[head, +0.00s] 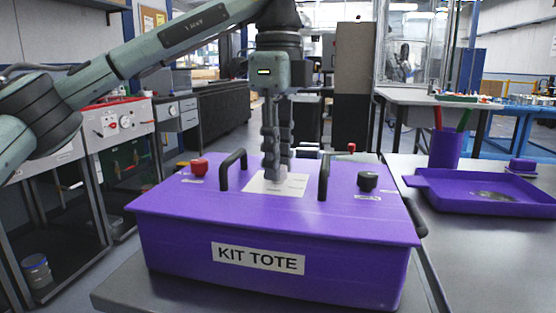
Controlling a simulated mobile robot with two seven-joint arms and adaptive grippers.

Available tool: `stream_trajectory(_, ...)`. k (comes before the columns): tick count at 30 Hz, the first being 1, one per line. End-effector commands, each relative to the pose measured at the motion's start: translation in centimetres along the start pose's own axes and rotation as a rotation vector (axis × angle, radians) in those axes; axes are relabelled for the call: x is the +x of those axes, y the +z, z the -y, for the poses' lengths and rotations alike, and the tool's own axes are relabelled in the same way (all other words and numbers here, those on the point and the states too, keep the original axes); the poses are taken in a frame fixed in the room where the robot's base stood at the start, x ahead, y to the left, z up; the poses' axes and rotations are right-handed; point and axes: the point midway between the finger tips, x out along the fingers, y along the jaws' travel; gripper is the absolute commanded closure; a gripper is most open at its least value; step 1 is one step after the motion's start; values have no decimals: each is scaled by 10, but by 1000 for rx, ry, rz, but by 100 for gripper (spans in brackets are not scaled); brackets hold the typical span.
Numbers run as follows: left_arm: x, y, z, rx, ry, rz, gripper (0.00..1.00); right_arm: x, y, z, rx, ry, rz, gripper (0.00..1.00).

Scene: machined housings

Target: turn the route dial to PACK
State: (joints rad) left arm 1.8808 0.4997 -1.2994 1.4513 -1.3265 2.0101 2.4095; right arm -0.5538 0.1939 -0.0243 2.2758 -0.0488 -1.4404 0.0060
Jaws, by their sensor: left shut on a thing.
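A purple box labelled KIT TOTE (200,220) stands on a table, with a white label plate (292,187) in the middle of its lid. My left gripper (273,178) points straight down over this plate, its fingers close together. It is shut on the route dial, which the fingers hide; its pointer and the plate's small print cannot be read. A red knob (199,167) sits at the lid's left and a black knob (367,181) at its right. My right gripper is not in view.
Two black handles (324,177) rise from the lid on either side of the gripper. A purple tray (430,182) holding a grey round patch lies to the right. A purple cup (444,150) with red and green sticks stands behind the tray.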

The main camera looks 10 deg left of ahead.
Motion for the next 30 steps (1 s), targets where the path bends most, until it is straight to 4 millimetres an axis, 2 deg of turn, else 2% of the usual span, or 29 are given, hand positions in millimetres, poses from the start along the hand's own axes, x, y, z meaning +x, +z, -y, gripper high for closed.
stream_trajectory(12, 0, 0, 0, -197, -1, 0, 100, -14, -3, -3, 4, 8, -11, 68)
stream_trajectory(29, 0, 0, 0, -228, -1, 0, 100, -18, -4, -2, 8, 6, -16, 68)
stream_trajectory(30, 0, 0, 0, -228, -1, 0, 73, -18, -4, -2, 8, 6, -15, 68)
